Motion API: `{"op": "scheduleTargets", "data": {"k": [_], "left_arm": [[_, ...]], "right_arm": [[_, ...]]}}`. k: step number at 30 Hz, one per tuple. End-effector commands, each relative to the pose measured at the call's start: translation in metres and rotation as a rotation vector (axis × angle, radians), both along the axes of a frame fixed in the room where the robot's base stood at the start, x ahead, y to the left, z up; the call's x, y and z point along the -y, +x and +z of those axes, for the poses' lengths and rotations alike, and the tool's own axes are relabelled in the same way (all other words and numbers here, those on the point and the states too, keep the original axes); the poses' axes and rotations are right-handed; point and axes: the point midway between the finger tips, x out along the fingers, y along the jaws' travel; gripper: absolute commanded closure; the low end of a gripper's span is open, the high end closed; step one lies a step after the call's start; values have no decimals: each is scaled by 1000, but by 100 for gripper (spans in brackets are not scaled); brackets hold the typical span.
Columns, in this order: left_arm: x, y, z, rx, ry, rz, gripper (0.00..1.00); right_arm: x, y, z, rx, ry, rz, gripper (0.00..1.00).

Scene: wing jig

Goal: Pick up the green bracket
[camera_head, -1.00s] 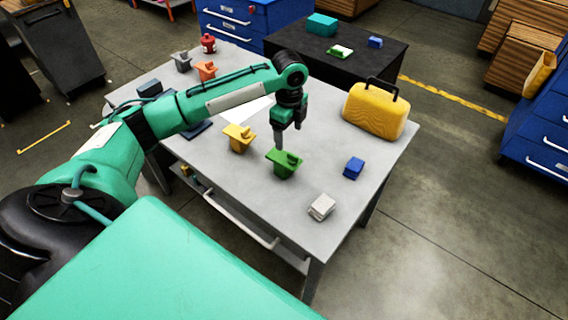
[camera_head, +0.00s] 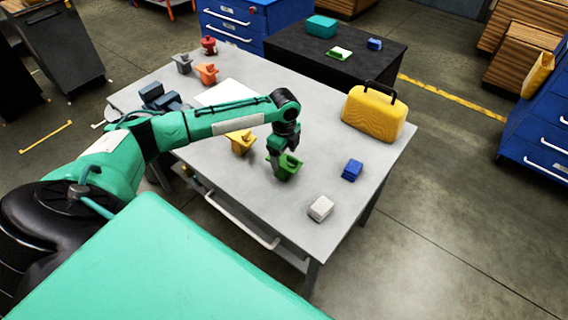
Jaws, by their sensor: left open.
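The green bracket (camera_head: 290,170) sits on the grey table (camera_head: 225,185), near its front middle. My left gripper (camera_head: 279,168) points down at the bracket and hides part of its left side. Its jaws are open, with the fingertips at the bracket's height; I cannot tell whether they touch it. My right gripper is not in view.
A yellow bracket (camera_head: 241,144) stands close on the left, under my left forearm. A blue block (camera_head: 352,170) and a white block (camera_head: 320,209) lie to the right. A yellow case (camera_head: 373,114) stands at the back right. The table between these is clear.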

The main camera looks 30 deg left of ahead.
Motion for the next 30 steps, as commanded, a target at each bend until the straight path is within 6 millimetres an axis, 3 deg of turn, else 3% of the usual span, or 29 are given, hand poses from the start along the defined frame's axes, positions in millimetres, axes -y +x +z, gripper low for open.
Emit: {"op": "scheduleTargets", "data": {"k": [6, 13, 21, 23, 30], "left_arm": [[0, 0, -22, 0, 0, -1, 24], [0, 0, -23, 0, 0, -1, 26], [0, 0, -23, 0, 0, -1, 79], [0, 0, -22, 2, 0, -1, 87], [0, 0, -21, 2, 0, -1, 87]], "right_arm": [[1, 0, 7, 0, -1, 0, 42], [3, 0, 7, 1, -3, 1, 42], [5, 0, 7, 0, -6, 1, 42], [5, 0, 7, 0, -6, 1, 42], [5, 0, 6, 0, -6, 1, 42]]}}
